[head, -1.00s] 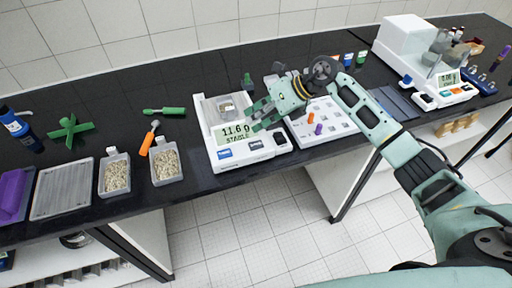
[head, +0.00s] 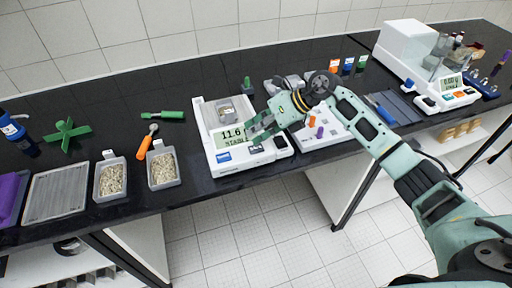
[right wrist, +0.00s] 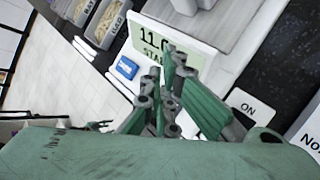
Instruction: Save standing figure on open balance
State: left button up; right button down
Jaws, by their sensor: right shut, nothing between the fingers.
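The open balance (head: 203,112) is white and stands on the black bench, with a small grey container (head: 226,110) on its pan. Its display (head: 231,136) reads about 11.6 with STABLE beneath; my fingers cover its right part. A blue button (head: 223,157) sits at the balance's front left, and it also shows in the right wrist view (right wrist: 127,67). Dark buttons (head: 256,149) lie to its right. My right gripper (head: 251,131) is shut and empty, its fingertips over the display's right edge. In the right wrist view the fingertips (right wrist: 172,66) overlap the display; contact cannot be told. My left gripper is not in view.
Two trays of pale grains (head: 111,178) (head: 163,169), an orange-handled tool (head: 145,147) and a green cross (head: 66,135) lie to the left. A white panel with coloured pieces (head: 333,124) stands right of the balance. A second, enclosed balance (head: 401,42) stands farther right.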

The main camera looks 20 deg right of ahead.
jog(key=shift+f, duration=0.1)
dwell(0.7)
jog(key=shift+f+b, duration=0.35)
jog(key=shift+b, duration=0.1)
jog(key=shift+f+b, duration=0.4)
jog(key=shift+f, duration=0.1)
dwell(0.5)
dwell(0.4)
jog(key=shift+r+p, duration=0.55)
jog(key=shift+r, duration=0.4)
jog(key=shift+r, duration=0.1)
notch_tip(320, 180, up, 5)
jog(key=p, duration=0.3)
dwell(0.4)
